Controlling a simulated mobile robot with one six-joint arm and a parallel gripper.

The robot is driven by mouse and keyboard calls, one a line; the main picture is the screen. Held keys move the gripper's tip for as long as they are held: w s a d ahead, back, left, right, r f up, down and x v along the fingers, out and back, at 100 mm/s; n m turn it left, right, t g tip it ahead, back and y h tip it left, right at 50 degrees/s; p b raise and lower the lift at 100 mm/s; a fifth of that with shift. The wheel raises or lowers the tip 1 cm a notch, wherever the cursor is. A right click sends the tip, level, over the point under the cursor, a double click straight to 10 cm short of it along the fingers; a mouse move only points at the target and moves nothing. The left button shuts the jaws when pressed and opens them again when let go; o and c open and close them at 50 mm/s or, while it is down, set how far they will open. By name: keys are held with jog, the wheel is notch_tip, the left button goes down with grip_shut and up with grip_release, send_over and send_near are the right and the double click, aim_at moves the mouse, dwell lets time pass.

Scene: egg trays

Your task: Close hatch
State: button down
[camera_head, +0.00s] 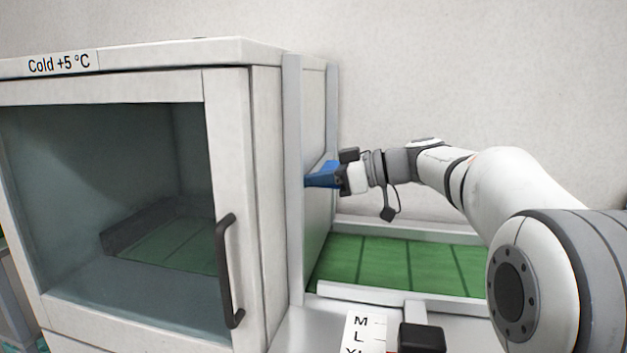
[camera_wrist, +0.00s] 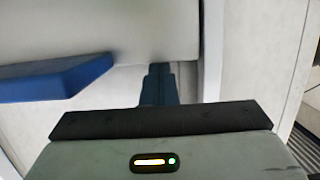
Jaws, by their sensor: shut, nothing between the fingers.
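The hatch appears as a pale panel (camera_head: 314,110) between two upright rails on the right side of the cold cabinet (camera_head: 262,140). I cannot clearly tell its lower edge or how far it is down. My gripper (camera_head: 309,181) is shut and empty, with its blue fingers pointing left at the panel, at about mid-height. Whether the fingertips touch the panel is unclear. In the wrist view the blue fingers (camera_wrist: 110,82) show in front of a pale surface, with an upright pale rail to the right.
The cabinet's glass front door with a black handle (camera_head: 227,270) is closed. A green conveyor surface (camera_head: 385,262) with pale edges runs right from the cabinet's side, under my arm. A small sign (camera_head: 362,332) and a black block (camera_head: 421,338) stand in front. A plain wall lies behind.

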jog(key=s+d+r+p, duration=0.2)
jog(key=d+r, duration=0.4)
jog(key=d, duration=0.3)
jog(key=s+d+f+m+h+p, duration=0.2)
jog(key=s+f+m+h+p, duration=0.2)
jog(key=s, duration=0.4)
jog(key=s+d+f+m+h+p, duration=0.3)
jog(key=s+m+h+p, duration=0.3)
jog(key=s+p, duration=0.2)
jog(key=s+d+f+m+h+p, duration=0.3)
jog(key=s+f+m+h+p, duration=0.2)
jog(key=s, duration=0.3)
jog(key=shift+s+d+f+m+p, duration=0.25)
jog(key=shift+f+m+p, duration=0.15)
jog(key=shift+f+p, duration=0.25)
